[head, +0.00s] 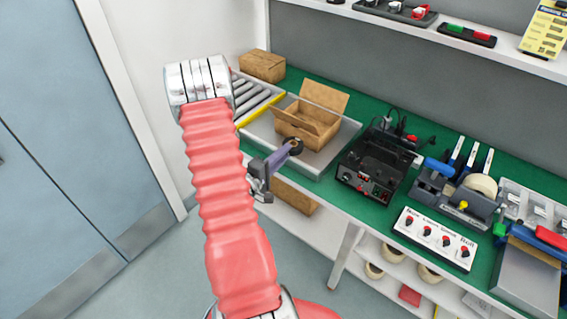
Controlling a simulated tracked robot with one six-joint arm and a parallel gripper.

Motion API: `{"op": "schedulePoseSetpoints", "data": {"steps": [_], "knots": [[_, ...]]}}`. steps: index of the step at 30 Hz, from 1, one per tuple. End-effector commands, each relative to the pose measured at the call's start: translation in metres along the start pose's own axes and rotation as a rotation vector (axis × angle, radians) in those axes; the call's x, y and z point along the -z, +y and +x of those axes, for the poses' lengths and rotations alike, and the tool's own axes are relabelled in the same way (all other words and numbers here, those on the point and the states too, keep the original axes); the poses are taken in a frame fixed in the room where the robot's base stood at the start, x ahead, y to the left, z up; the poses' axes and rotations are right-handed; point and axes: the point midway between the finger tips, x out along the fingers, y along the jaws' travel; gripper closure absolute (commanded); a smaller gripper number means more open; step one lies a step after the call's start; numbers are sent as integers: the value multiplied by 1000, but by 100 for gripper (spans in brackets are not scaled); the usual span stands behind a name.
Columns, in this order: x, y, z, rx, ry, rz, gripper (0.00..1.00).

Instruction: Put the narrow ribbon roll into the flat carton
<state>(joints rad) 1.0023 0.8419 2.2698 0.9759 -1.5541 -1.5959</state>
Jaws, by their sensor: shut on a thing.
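My gripper (288,152) is at the near edge of the green bench, in front of an open brown carton. It is shut on a small dark roll (297,144), which I take to be the narrow ribbon roll. The roll shows at the fingertips, partly covered by them. In the picture it overlaps the lower front of the carton, and whether it touches the carton cannot be told. The open carton (305,124), with its back flap raised, sits on a grey metal platform (334,146). Its inside is only partly visible.
A roller conveyor (252,98) and a closed carton (262,65) stand at the back left. A black device (372,165) is right of the platform, with a tape dispenser (462,190) and a switch box (436,239) farther right. Another carton (295,196) lies below the bench.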

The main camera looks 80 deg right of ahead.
Motion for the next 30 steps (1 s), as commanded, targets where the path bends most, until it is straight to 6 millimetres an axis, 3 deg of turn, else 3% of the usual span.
{"op": "schedulePoseSetpoints", "data": {"steps": [11,24,30], "knots": [[0,-2,0,0,-1,0,100],[-1,-38,0,0,-1,-2,100],[-1,-39,0,-1,-1,0,100]]}}
